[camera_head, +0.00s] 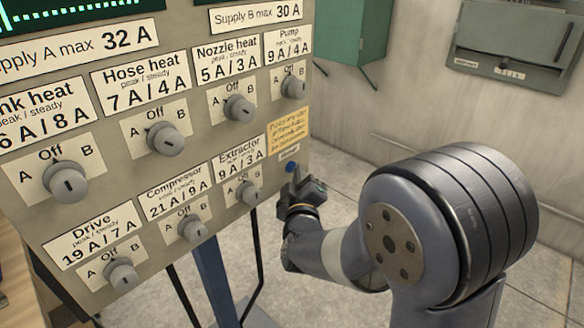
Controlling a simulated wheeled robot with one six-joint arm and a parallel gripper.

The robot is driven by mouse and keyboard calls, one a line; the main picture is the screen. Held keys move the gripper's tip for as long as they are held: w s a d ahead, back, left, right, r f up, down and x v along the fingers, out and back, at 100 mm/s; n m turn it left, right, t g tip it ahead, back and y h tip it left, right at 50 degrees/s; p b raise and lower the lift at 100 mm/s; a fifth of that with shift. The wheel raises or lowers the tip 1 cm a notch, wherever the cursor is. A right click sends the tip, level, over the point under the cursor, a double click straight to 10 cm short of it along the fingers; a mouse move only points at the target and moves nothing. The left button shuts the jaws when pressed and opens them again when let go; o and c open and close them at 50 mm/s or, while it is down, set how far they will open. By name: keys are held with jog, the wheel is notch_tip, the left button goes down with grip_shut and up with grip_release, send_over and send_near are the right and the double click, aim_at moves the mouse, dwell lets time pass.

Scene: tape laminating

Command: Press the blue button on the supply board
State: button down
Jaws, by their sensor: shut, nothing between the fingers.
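The supply board (200,112) is a beige panel filling the left of the view, on a blue stand. The blue button (290,167) is small and sits near the board's lower right edge, under a small white label and a yellow note. My gripper (297,178) is shut and empty, reaching in from the right. Its tip is at or just in front of the button and partly overlaps it. I cannot tell whether it touches the button.
Several grey knobs, each marked Off, A and B, stick out of the board; the Extractor knob (249,193) is nearest the gripper. A green cabinet (352,30) and a grey wall box (515,40) are on the back wall. The floor behind my arm is clear.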

jog(key=shift+w+a, duration=0.25)
jog(key=shift+a, duration=0.1)
dwell(0.5)
jog(key=shift+d, duration=0.1)
jog(key=shift+s+d+b, duration=0.3)
jog(key=shift+s+d, duration=0.2)
jog(key=shift+d, duration=0.1)
jog(key=s+d, duration=0.1)
jog(key=d, duration=0.1)
jog(key=s+d+b, duration=0.1)
jog(key=s+d, duration=0.1)
dwell(0.6)
